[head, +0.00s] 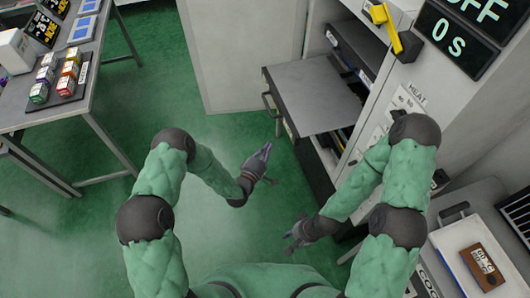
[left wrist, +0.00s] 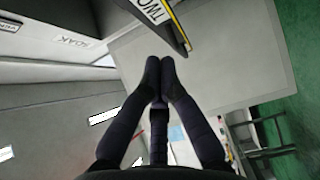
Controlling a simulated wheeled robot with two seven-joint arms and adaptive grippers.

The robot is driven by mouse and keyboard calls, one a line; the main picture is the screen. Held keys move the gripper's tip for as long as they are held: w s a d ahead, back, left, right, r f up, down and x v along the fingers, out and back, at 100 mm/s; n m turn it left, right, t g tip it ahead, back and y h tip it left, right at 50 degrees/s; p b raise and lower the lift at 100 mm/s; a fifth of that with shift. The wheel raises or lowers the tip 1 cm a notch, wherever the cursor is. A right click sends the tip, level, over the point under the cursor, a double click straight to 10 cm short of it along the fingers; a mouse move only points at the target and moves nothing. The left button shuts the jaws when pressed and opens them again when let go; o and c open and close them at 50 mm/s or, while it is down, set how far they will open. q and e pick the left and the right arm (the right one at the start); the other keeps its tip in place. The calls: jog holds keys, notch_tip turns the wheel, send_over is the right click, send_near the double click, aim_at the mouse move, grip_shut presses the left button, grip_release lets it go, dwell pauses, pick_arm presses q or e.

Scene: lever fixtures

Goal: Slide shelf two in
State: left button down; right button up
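A grey shelf (head: 315,95) sticks out of the tall light cabinet on the right in the head view, with a handle (head: 268,104) on its front edge. In the left wrist view a plate marked TWO (left wrist: 150,10) with a yellow edge shows at the top; I cannot tell for sure that it belongs to this shelf. My left gripper (head: 265,152) is just in front of and below the shelf's front, apart from it. Its fingertips (left wrist: 160,65) meet in the left wrist view, with nothing seen between them. My right gripper (head: 290,238) hangs lower, away from the shelf; its fingers look spread.
A table (head: 85,100) with small coloured boxes (head: 66,78) stands at the left. A white panel (head: 245,50) stands behind the shelf. A yellow lever (head: 386,28) sticks out of the cabinet. A white tray (head: 460,240) is at lower right. Green floor (head: 165,60) is clear between.

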aim_at(288, 129)
pick_arm(q)
jog(key=shift+w+d+b, duration=0.5)
jog(key=shift+w+d, duration=2.5)
jog(key=shift+d, duration=0.1)
